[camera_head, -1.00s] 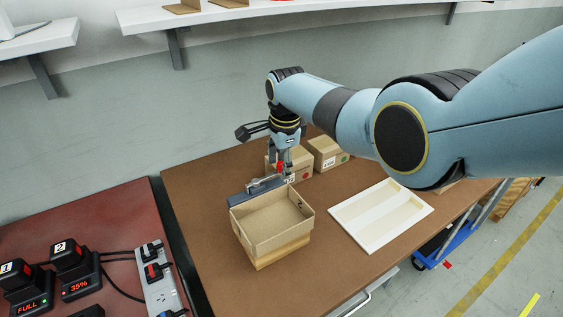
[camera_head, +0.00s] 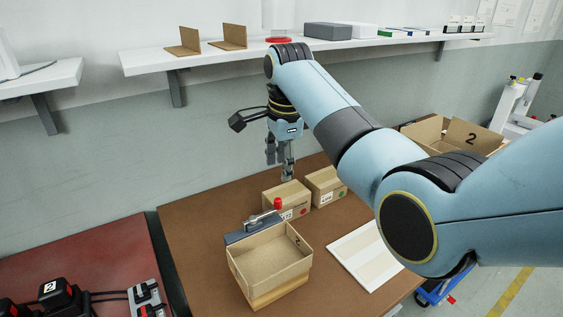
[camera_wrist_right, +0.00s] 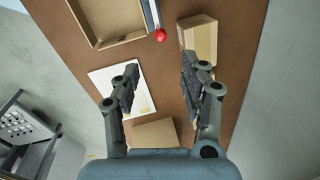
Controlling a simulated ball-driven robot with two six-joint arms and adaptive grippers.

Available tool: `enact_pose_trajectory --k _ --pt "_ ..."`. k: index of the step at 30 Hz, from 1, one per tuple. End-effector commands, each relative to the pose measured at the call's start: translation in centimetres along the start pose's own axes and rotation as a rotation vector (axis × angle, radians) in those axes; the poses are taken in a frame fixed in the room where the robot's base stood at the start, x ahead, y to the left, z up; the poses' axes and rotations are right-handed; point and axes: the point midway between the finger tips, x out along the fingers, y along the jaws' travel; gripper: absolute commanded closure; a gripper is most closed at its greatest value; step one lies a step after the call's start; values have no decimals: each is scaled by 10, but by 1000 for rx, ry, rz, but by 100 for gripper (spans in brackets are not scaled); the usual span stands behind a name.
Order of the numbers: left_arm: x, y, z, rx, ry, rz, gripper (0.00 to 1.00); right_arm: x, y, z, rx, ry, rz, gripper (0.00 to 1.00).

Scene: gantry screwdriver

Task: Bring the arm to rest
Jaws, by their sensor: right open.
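My right gripper (camera_head: 280,168) hangs from the blue arm above the back of the brown table, fingers pointing down. In the right wrist view my right gripper (camera_wrist_right: 158,88) is open, with nothing between its fingers. It is clear of the open cardboard box (camera_head: 268,265) and of the grey bar tool with a red ball knob (camera_head: 277,203) at the box's back edge. The red knob also shows in the right wrist view (camera_wrist_right: 160,35). My left gripper is not in view.
Two closed cartons stand behind the box, one at the left (camera_head: 284,196) and one at the right (camera_head: 326,183). A white tray (camera_head: 358,262) lies to the right. A white shelf (camera_head: 200,58) runs along the wall above. Battery chargers (camera_head: 62,295) stand on the red table.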

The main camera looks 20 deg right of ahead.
Motion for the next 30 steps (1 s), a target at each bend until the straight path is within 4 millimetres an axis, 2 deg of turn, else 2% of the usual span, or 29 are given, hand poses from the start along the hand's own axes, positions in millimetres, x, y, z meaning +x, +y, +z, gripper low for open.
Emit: enact_pose_trajectory --k 12,14,16,17,20,23,24,27,30 --pt "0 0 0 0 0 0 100 0 0 0 -2 0 0 56" --pt "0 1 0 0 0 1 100 3 5 -2 -18 2 -1 56" --pt "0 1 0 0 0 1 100 12 19 -7 -69 6 -4 56" --pt "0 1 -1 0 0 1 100 18 28 -10 -106 9 -6 56" --pt "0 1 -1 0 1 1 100 38 75 -23 -292 25 -19 56" --pt "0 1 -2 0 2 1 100 49 136 -38 -548 54 -37 56" --pt "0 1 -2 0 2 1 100 50 161 -43 -656 67 -43 56" --pt "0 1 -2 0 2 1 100 43 213 -51 -892 96 -53 56" --pt "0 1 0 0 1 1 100 32 250 -55 -1072 119 -58 56"
